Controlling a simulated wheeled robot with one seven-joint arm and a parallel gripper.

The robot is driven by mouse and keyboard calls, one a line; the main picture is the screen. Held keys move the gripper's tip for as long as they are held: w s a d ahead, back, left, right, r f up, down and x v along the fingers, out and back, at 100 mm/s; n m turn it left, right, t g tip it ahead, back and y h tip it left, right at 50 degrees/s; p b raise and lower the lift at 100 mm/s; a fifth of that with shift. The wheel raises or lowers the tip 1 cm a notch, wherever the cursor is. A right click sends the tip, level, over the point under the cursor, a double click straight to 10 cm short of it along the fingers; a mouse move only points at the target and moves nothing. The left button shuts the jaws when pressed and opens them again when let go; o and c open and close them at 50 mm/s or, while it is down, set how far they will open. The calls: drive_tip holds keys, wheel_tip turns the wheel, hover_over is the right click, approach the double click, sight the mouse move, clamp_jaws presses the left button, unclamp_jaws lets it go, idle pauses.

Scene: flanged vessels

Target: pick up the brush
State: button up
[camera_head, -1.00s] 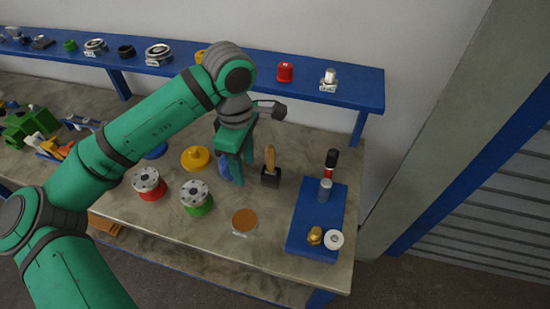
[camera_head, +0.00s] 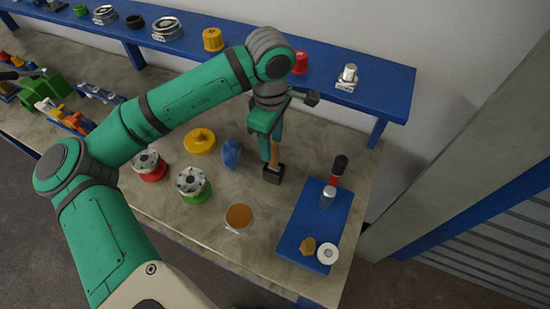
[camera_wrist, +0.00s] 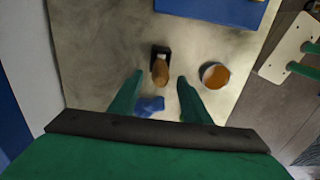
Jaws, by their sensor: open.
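The brush (camera_head: 272,175) stands upright on the table, with a wooden handle on top and a dark block at its base. In the wrist view the brush (camera_wrist: 160,70) shows ahead of the fingertips, roughly centred between them. My gripper (camera_head: 270,152) is open and points down at the brush, its fingers by the handle and partly hiding it in the head view. In the wrist view my gripper (camera_wrist: 160,77) has one finger on each side of the handle line. Whether a finger touches the handle cannot be told.
A blue lump (camera_head: 231,154) and a yellow flanged part (camera_head: 200,141) lie left of the brush. An orange-topped round dish (camera_head: 239,216) is in front. A blue board (camera_head: 300,222) with small parts is at right. A blue shelf (camera_head: 376,96) runs behind.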

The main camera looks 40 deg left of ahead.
sight(273, 157)
drive_tip(key=shift+d+f, duration=0.2)
drive_tip(key=shift+f, duration=3.05)
drive_tip(key=shift+c, duration=0.5)
clamp_jaws()
